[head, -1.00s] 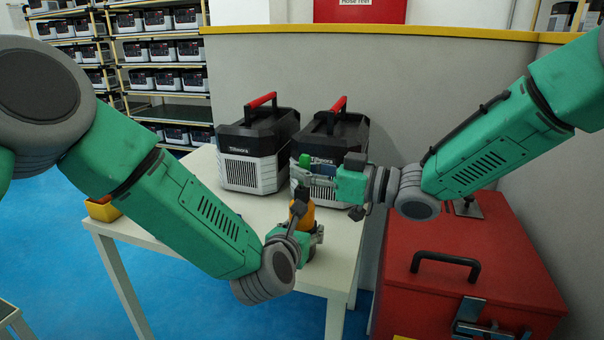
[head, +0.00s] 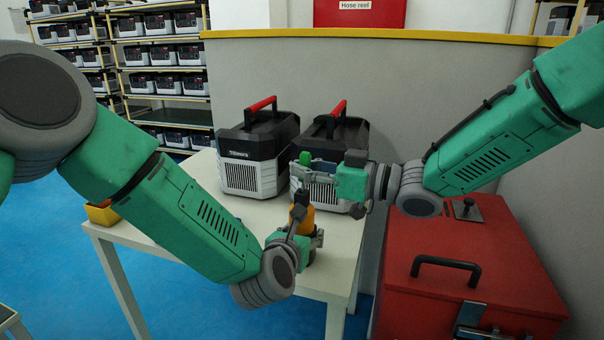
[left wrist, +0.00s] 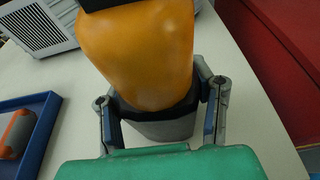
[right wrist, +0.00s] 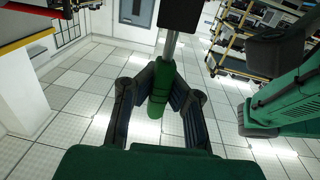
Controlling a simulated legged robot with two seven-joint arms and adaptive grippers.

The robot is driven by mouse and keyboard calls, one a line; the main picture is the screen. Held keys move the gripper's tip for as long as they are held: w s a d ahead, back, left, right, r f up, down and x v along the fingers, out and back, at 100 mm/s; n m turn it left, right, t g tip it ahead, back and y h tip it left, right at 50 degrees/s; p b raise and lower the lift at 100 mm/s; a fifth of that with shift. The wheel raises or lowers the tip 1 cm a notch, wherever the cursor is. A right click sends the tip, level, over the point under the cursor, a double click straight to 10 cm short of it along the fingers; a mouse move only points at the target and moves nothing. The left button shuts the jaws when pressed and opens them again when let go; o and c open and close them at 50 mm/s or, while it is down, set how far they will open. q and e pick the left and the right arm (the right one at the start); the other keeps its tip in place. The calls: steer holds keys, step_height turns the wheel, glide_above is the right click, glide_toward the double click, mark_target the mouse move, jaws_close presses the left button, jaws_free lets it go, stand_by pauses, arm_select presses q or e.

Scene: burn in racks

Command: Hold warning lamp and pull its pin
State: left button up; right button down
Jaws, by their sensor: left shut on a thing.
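The warning lamp has an orange body (head: 303,220) with a black top and stands upright over the near edge of the white table. My left gripper (head: 303,243) is shut around its dark lower part; the left wrist view shows the orange body (left wrist: 140,55) with a finger on each side. The pin has a green handle (head: 305,158), above the lamp's black top. In the right wrist view, the green handle (right wrist: 160,90) joins a metal rod leading to a black block. My right gripper (head: 313,170) comes in from the right, its fingers closed against both sides of the handle.
Two black-and-grey power units (head: 255,150) with red handles stand behind the lamp on the white table (head: 225,195). A red chest (head: 465,260) stands at the right. A yellow bin (head: 102,213) sits at the table's left. A grey partition (head: 420,100) rises behind.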

steer(key=shift+r, duration=1.25)
arm_select(q)
steer(key=o, duration=1.4)
steer(key=shift+s, duration=0.15)
